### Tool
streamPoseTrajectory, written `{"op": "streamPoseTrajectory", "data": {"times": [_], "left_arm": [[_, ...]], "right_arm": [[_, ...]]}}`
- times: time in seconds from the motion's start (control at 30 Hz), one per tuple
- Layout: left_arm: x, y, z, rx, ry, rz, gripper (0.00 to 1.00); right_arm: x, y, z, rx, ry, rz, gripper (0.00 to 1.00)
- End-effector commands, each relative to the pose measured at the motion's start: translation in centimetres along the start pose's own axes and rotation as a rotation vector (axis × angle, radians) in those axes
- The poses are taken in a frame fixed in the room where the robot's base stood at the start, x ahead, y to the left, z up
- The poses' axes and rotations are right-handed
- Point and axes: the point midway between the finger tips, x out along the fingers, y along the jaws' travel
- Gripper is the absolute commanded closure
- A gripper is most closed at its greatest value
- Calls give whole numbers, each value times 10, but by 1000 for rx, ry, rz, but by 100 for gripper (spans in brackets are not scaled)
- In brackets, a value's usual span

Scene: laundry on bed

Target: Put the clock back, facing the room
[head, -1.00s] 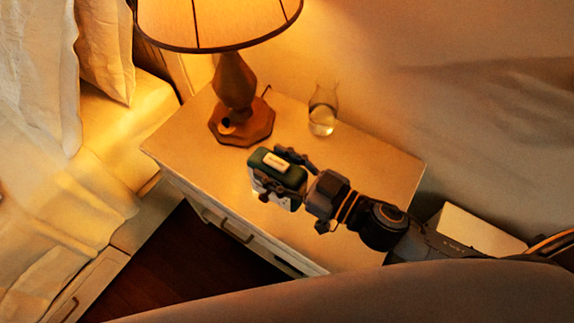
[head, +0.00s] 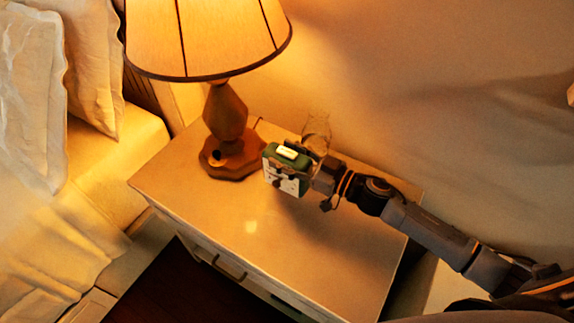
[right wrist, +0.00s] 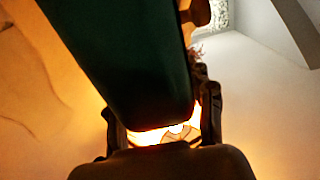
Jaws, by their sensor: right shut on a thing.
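The clock (head: 285,183) is a small green box with a pale face and a light button on top. In the head view it is beside the lamp base, over the nightstand (head: 180,185), with its pale face turned to the front left. My right gripper (head: 301,172) is shut on it from the right. In the right wrist view the dark green clock body (right wrist: 125,50) fills the middle between the fingers of my right gripper (right wrist: 160,125). I cannot tell whether the clock touches the nightstand top. My left gripper is not in view.
A lit lamp (head: 226,130) stands at the back left of the nightstand. A clear glass vessel (head: 317,128) stands behind the clock, partly hidden by it and my gripper. The front and right of the top are clear. A bed (head: 75,190) is at left.

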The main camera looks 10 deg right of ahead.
Motion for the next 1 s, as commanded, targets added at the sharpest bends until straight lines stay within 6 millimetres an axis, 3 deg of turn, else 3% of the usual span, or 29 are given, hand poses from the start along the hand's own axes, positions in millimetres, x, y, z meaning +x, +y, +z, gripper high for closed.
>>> {"op": "streamPoseTrajectory", "data": {"times": [0.2,0.43,0.83,0.87,0.97,1.0], "left_arm": [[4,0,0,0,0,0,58],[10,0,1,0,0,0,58],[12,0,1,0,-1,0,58],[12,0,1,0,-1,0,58],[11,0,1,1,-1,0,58],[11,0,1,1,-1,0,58]], "right_arm": [[7,10,13,-2,3,1,100],[8,11,43,2,4,0,100],[8,12,48,-2,2,-1,100],[7,12,50,-1,0,0,46],[7,11,49,-1,0,0,26],[7,11,49,-1,0,0,25]]}}
